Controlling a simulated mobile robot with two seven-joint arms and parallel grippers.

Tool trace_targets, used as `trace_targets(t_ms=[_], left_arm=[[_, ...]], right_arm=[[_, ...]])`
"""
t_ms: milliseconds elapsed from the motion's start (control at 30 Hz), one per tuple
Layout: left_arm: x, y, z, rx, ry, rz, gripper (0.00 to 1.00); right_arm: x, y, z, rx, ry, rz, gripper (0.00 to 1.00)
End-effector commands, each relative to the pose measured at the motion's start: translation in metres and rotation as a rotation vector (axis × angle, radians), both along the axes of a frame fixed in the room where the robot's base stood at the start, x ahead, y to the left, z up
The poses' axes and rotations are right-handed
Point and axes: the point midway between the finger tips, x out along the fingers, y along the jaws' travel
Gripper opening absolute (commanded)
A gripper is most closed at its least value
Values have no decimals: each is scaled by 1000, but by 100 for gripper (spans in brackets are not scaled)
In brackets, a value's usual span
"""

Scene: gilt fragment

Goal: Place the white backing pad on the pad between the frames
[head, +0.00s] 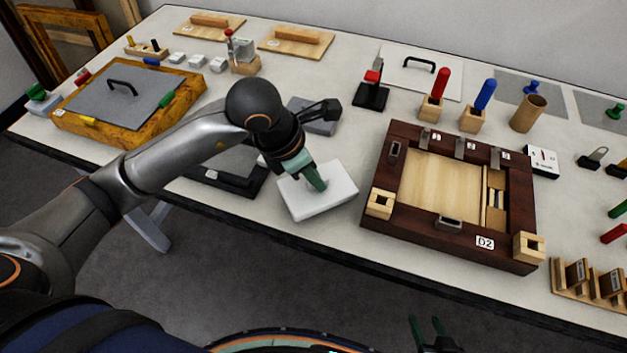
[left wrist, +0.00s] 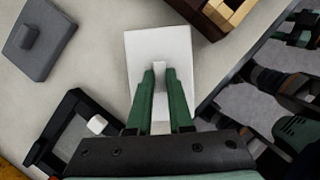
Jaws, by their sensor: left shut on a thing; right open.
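The white backing pad (head: 322,203) is a flat white slab near the front of the table, between the golden frame (head: 68,128) on the left and the dark brown frame (head: 450,244) on the right. My left gripper (head: 318,184) is over it. In the left wrist view, its green fingers (left wrist: 160,72) are shut on a small white knob on the pad's top (left wrist: 150,42). I cannot tell whether the pad touches the table, and no separate pad shows under it. My right gripper (head: 428,327) is open and empty at the bottom edge, in front of the table.
A black stand (head: 225,182) and a grey block (head: 318,125) lie left of and behind the white pad. The dark frame has wooden corner blocks and a pale wood panel. Red and blue handled tools (head: 484,95) stand behind it. Bare table separates pad and dark frame.

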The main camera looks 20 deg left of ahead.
Motion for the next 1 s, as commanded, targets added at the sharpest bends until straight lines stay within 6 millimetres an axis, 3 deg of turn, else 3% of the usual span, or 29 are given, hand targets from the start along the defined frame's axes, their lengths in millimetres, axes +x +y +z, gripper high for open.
trace_targets(t_ms=[200, 600, 633, 867, 1000], left_arm=[[-2, 1, -23, 0, 3, 0, 0], [-1, 1, -29, 1, 1, 0, 0], [-1, 1, -27, 1, 1, 0, 22], [-1, 1, -27, 0, 1, 0, 48], [-1, 1, -27, 0, 1, 0, 49]], right_arm=[[1, 0, 5, 1, -1, 1, 50], [1, 0, -1, 1, -2, 1, 50], [1, 0, 1, 1, -2, 1, 50], [1, 0, 1, 0, -2, 0, 50], [1, 0, 1, 0, -2, 0, 50]])
